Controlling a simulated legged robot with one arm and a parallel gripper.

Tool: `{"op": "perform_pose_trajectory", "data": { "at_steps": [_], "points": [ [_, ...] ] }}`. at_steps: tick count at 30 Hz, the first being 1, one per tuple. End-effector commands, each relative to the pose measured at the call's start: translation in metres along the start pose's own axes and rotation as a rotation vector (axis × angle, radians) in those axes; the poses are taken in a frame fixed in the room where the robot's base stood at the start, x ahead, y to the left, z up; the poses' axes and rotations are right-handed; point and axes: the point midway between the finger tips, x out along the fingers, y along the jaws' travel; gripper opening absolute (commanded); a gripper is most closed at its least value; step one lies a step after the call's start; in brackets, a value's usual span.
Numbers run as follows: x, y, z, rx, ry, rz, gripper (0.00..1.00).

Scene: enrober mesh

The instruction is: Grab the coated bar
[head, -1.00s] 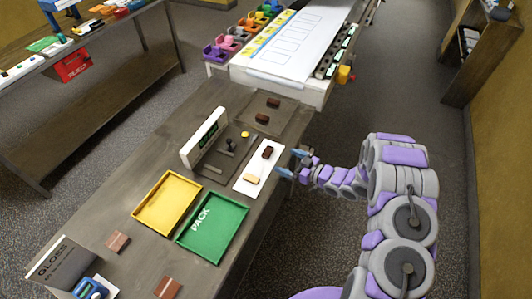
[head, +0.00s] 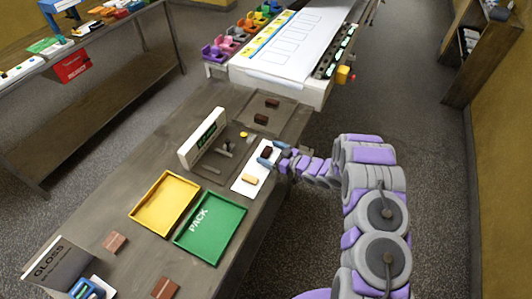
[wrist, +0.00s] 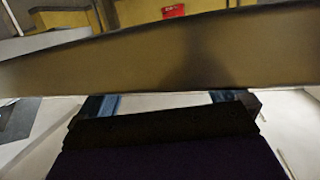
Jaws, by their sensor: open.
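The dark brown coated bar (head: 265,152) lies at the far end of a white card (head: 240,187) on the bench. A tan bar (head: 250,179) lies at the card's near end. My gripper (head: 270,154) reaches in from the right, low over the card. Its blue fingers are open, with one on the far side of the dark bar and one on the near side. I cannot tell whether they touch it. The wrist view shows the blue fingers (wrist: 168,102) apart over a pale surface; the dark gripper body hides much of the space between them.
Two more dark bars (head: 272,103) (head: 261,119) lie on a dark plate beyond the card. A yellow tray (head: 164,204) and a green PACK tray (head: 210,228) lie nearer. A white conveyor (head: 290,55) is at the back.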

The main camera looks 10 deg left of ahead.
Motion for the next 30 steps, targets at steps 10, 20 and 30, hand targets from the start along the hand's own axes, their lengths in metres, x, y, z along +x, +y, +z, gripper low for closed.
{"op": "perform_pose_trajectory", "data": {
  "at_steps": [10, 20, 30],
  "points": [
    [0.0001, -0.0006, 0.0005, 0.000, -0.002, 0.000, 0.74],
    [0.0001, -0.0006, 0.0006, 0.000, -0.001, 0.000, 0.52],
    [-0.0011, -0.0005, -0.0047, 0.001, -0.001, 0.001, 0.52]
  ]
}}
